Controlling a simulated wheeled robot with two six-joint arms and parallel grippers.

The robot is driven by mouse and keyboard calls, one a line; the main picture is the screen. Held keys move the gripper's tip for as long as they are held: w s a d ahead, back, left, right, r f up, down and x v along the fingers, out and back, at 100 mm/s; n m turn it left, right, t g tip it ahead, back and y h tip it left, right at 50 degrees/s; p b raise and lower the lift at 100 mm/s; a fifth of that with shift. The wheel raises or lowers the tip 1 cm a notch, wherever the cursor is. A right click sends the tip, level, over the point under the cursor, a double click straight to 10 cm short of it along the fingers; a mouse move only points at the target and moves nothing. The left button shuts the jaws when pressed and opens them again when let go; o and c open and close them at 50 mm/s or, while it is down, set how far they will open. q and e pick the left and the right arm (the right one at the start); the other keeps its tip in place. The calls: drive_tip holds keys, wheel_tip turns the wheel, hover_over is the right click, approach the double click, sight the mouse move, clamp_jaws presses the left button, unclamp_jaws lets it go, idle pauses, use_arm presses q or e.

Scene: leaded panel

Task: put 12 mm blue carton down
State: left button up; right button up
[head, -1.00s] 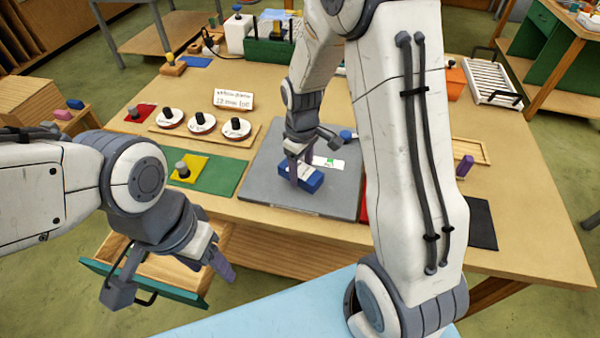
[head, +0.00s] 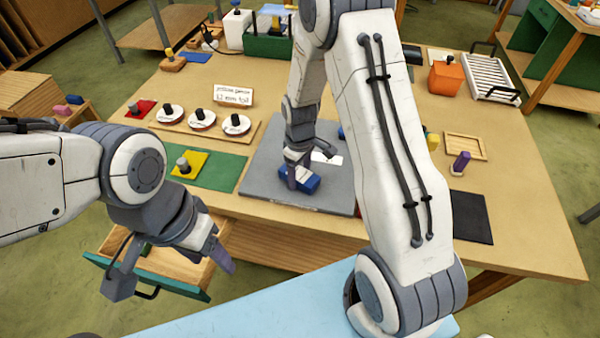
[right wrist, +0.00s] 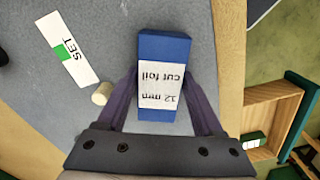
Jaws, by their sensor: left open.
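The blue carton (head: 308,182), with a white label reading "12 mm cut foil", is at the grey board (head: 262,190) near the table's front edge. I cannot tell whether it rests on the board or hangs just above it. My right gripper (head: 297,178) reaches down over it. In the right wrist view the carton (right wrist: 164,60) lies between the two fingers (right wrist: 162,85), which press against its sides. A white SET card (right wrist: 68,50) with a green patch lies on the board beside it. My left gripper (head: 175,275) is open and empty in front of the table, over the drawer.
An open drawer (head: 200,293) with a green front juts out at the front left. Green (head: 218,172) and yellow (head: 188,163) sheets lie left of the board. Several white discs with black knobs (head: 200,118) stand behind. A black mat (head: 472,218) and purple peg (head: 461,162) are at right.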

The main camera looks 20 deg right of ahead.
drive_tip(key=shift+o, duration=0.9)
